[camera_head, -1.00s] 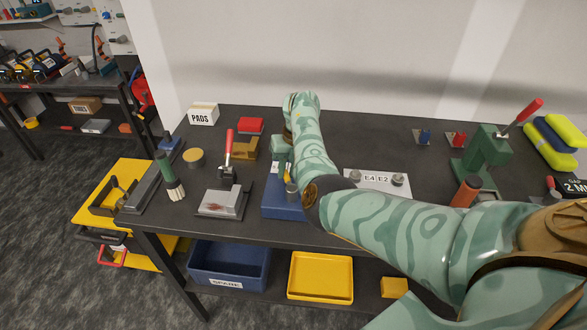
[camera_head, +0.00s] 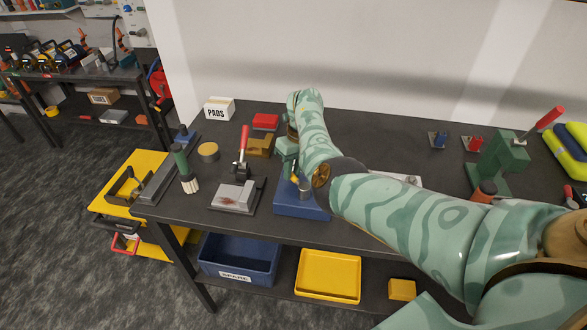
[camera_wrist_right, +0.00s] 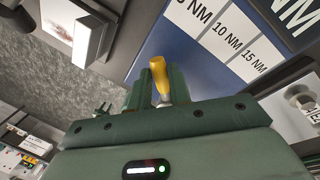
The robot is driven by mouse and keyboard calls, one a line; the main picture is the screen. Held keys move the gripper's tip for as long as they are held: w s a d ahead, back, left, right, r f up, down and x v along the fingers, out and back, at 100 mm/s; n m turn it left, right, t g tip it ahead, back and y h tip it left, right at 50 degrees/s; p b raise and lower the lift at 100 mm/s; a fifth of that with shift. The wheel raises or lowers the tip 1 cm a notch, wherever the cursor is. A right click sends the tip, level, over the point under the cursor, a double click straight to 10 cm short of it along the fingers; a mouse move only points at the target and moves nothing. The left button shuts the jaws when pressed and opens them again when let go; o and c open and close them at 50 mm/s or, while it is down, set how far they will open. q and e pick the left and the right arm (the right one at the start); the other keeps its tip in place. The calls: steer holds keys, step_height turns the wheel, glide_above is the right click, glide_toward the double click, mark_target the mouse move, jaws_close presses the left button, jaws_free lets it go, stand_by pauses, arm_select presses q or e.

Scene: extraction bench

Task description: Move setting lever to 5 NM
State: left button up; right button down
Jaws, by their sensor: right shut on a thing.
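The blue setting unit (camera_head: 300,207) stands near the front edge of the bench, partly hidden by my right arm. The right wrist view shows its blue panel (camera_wrist_right: 150,45) and white labels (camera_wrist_right: 228,38): 10 NM, 15 NM and a cut-off one ending in NM at the upper left. The setting lever (camera_wrist_right: 158,75) has a yellow handle, which shows between the dark green fingers of my right gripper (camera_wrist_right: 160,88). The gripper is shut on the lever, near the panel. In the head view, my right gripper (camera_head: 287,158) is above the unit's back part. My left gripper is out of view.
Left of the unit are a grey block with a red-handled lever (camera_head: 240,160), a green-handled brush (camera_head: 184,170) and a brass-coloured block (camera_head: 260,146). A green press (camera_head: 500,160) stands at the right. A blue bin (camera_head: 240,258) and yellow tray (camera_head: 328,275) sit below.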

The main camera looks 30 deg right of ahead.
steer(key=shift+a, duration=0.1)
steer(key=c, duration=1.3)
jaws_free()
steer(key=d+r+p, duration=0.3)
steer(key=r+p, duration=0.1)
steer(key=r, duration=1.2)
steer(key=shift+w+p, duration=0.25)
steer(key=shift+p, duration=0.05)
steer(key=shift+d, duration=0.1)
